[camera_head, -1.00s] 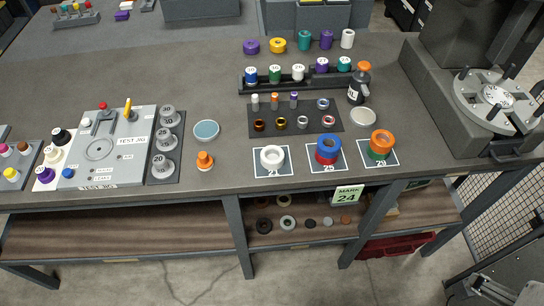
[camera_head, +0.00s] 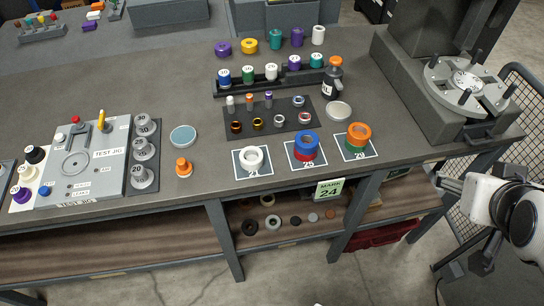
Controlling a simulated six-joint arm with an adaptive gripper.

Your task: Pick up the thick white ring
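The thick white ring (camera_head: 252,167) lies flat on a dark square card with a white border (camera_head: 240,171), near the front edge of the bench. It stands apart from the rings around it and its top is uncovered. My gripper (camera_head: 443,184) is at the right, beyond the bench's front edge and well away from the ring. It is small and partly merged with the dark background, so its opening is unclear. I see nothing held in it.
Right of the white ring are a blue ring on a red one (camera_head: 306,149) and an orange ring on a green one (camera_head: 358,135). An orange-topped piece (camera_head: 183,168) stands left. Behind is a dark mat (camera_head: 264,127) with small parts. A "MARK 24" sign (camera_head: 328,190) hangs at the front edge.

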